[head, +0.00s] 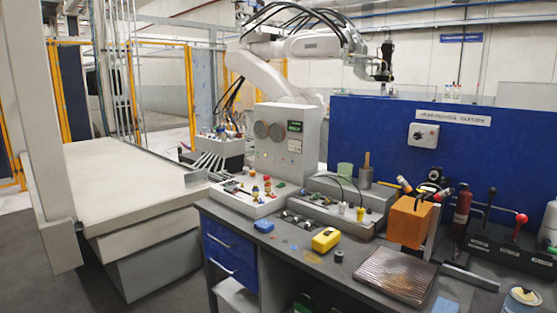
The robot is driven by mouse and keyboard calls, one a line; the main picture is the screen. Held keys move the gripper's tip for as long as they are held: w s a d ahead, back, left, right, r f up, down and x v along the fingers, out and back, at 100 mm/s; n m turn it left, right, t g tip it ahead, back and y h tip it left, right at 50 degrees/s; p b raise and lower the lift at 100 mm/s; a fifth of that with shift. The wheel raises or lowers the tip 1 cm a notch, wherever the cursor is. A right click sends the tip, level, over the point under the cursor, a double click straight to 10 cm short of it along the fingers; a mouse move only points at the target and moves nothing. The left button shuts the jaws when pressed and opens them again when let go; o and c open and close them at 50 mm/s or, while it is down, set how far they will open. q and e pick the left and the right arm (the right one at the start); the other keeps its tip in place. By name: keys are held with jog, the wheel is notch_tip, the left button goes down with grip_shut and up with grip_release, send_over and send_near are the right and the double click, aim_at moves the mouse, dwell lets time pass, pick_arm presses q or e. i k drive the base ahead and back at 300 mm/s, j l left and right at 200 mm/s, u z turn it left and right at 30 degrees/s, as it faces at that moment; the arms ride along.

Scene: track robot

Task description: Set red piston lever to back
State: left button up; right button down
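The red-knobbed lever (521,218) stands at the right side of the workbench. A second lever with a black knob (491,191) stands on the same box, left of the red one and reaching higher in the picture. I cannot tell the exact setting of the red lever from this distance. Neither of my grippers shows in the head view.
The box stands among a red cylinder (462,209), an orange block (409,221), a pale bottle (549,224) and a can (522,299). A ribbed metal plate (396,274) lies in front. A blue panel (380,137) rises behind. Open floor shows at lower left.

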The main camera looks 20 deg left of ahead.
aim_at(521, 218)
jog(key=i+j+z, duration=0.5)
jog(key=i+j, duration=0.25)
jog(key=i+j+z, duration=0.25)
jog(key=j, duration=0.2)
jog(key=i+j+z, duration=0.25)
jog(key=j, duration=0.3)
jog(key=i, duration=0.05)
